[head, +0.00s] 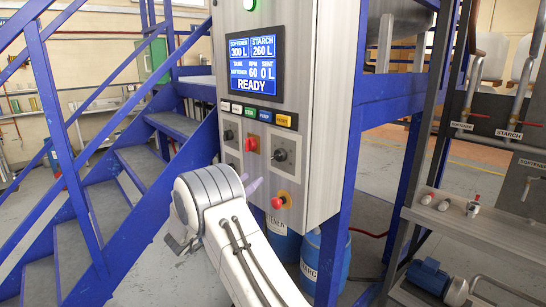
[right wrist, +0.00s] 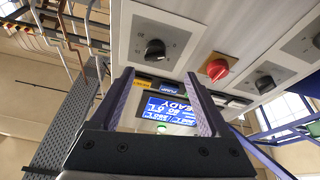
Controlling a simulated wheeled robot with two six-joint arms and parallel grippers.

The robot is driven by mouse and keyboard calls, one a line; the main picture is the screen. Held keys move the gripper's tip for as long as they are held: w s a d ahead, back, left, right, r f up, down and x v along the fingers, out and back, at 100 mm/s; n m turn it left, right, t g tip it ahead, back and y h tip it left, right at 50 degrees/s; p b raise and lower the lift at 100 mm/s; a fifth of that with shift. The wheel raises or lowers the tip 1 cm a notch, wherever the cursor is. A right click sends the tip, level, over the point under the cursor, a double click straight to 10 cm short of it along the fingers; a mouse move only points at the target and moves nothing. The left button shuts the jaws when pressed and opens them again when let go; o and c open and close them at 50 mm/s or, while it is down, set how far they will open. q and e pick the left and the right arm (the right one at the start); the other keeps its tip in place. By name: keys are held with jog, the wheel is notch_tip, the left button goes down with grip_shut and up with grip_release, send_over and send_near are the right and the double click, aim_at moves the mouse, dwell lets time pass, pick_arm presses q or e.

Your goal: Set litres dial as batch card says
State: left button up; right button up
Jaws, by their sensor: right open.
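The control panel (head: 262,130) on the grey cabinet has a left black dial (head: 228,135), a red knob (head: 251,143) and a right black dial (head: 280,155). Which dial is the litres dial is not readable. The screen (head: 252,62) reads softener 300 L, starch 260 L, RPM 60, sent 0 L, READY. My right gripper (right wrist: 158,78) is open and empty below the panel face in the right wrist view, with a black dial (right wrist: 154,52) just beyond its fingertips, apart from it. I see no batch card. My left gripper is out of view.
A red push button (head: 278,202) sits low on the cabinet, close to my right wrist. Blue stairs (head: 120,170) stand to the left. Blue drums (head: 310,262) stand under the cabinet, and a bench (head: 480,235) with a pump is at the right.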

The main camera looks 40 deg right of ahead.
aim_at(277, 158)
jog(key=shift+g, duration=0.4)
jog(key=p+x, duration=0.5)
jog(key=x, duration=0.5)
jog(key=shift+s+d+r, duration=0.15)
jog(key=shift+d+r, duration=0.1)
